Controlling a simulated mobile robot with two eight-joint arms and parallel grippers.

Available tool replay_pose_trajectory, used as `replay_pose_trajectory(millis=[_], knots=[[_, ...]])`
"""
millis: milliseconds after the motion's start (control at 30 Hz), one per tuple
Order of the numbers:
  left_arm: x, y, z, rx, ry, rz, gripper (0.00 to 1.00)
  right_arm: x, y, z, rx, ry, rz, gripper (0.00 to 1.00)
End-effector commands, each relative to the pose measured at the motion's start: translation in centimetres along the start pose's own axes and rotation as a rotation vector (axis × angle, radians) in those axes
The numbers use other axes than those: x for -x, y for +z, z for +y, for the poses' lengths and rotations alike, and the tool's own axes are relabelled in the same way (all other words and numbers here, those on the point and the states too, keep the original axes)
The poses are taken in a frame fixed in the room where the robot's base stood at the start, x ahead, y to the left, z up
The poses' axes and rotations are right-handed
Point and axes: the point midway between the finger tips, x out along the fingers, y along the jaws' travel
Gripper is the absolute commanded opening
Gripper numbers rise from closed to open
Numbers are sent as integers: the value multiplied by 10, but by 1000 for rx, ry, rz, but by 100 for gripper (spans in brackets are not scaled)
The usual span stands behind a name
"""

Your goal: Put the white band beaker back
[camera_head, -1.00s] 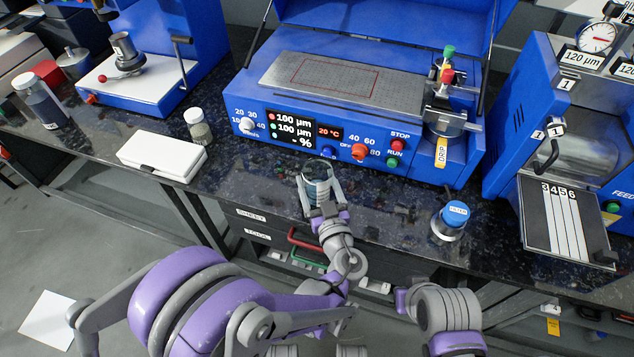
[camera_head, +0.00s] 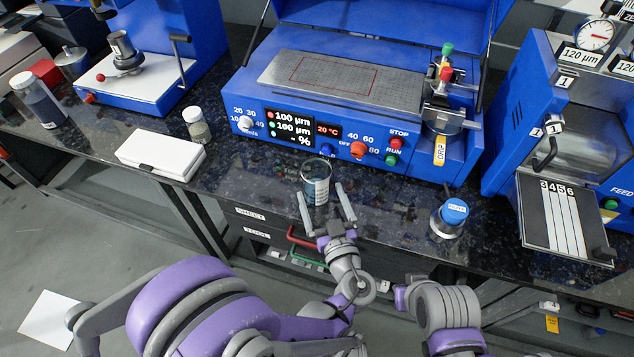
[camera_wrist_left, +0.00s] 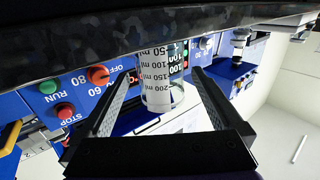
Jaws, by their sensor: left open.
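The beaker (camera_head: 316,183) is clear glass with a white band and stands upright on the dark speckled bench, in front of the blue machine with the display. In the left wrist view the beaker (camera_wrist_left: 162,85) shows its white band with printed volume marks. My left gripper (camera_head: 327,205) is open, with its fingers just in front of the beaker and apart from it. In the left wrist view the open fingers (camera_wrist_left: 160,98) lie on either side of the beaker's picture. My right gripper cannot be made out; only part of my right arm shows at the lower right.
The blue coating machine (camera_head: 350,105) stands behind the beaker. A blue-capped filter jar (camera_head: 451,216) stands to the right. A white box (camera_head: 161,154) and a small capped jar (camera_head: 196,125) stand to the left. Drawers with red and green handles lie below the bench edge.

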Motion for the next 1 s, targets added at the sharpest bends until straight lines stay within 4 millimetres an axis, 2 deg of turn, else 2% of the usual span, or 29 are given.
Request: replay_pose_trajectory(millis=[33, 200, 400, 1000], knots=[[13, 0, 2, 2, 6, 0, 100, 0, 0, 0, 0, 0, 0, 0], [45, 0, 1, 1, 4, 0, 100, -1, 1, 0, 0, 0, 0, 0], [66, 0, 0, 0, 1, 1, 100, -2, 1, 0, 0, 0, -1, 0], [69, 0, 0, 0, -1, 1, 100, -2, 1, 0, 0, 0, -1, 0]])
